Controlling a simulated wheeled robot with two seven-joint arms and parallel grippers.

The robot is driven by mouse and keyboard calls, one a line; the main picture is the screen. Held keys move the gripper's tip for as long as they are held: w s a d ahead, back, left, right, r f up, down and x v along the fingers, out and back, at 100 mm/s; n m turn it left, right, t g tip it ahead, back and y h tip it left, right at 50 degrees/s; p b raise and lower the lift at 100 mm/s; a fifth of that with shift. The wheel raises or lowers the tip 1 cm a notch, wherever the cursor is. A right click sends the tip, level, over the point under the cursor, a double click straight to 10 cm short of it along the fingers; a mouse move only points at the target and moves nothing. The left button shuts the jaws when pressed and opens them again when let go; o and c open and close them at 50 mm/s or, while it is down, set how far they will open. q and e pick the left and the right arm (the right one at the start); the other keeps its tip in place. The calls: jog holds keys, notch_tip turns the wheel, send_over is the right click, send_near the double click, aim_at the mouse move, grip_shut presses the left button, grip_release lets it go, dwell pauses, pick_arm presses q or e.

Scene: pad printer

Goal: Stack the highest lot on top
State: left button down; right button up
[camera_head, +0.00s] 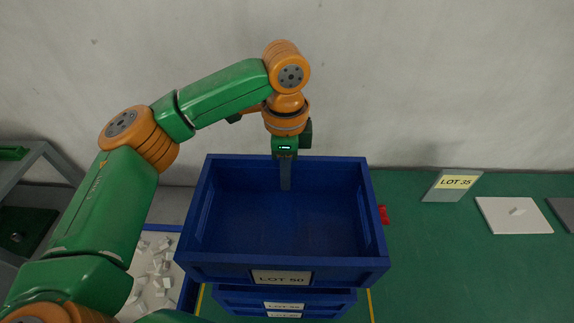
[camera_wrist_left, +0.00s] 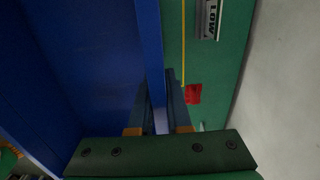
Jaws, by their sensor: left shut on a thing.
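A blue crate labelled LOT 50 (camera_head: 280,277) is large in the middle of the head view, upright and empty inside as far as I see. My left gripper (camera_head: 286,178) comes down at its far wall and is shut on that rim. In the left wrist view the jaws (camera_wrist_left: 160,118) straddle the blue crate wall (camera_wrist_left: 151,50). Below it, more blue crates are stacked (camera_head: 335,301), their labels partly hidden and too small to read surely. I cannot tell whether the LOT 50 crate touches the stack. My right gripper is not in view.
A red item (camera_head: 384,214) lies beside the crate. A container of white pieces (camera_head: 150,285) is at left. A wall closes the back.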

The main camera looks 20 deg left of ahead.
aim_at(287, 192)
pick_arm(q)
jog(key=f, duration=0.2)
jog(key=f+b, duration=0.1)
jog(key=f, duration=0.2)
jog(key=shift+w+d+f, duration=0.1)
jog(key=shift+d+f, duration=0.1)
jog(key=shift+f, duration=0.15)
jog(key=shift+a+f, duration=0.15)
jog(key=shift+f, duration=0.35)
jog(key=shift+f, duration=1.25)
jog(key=c, duration=0.8)
grip_release()
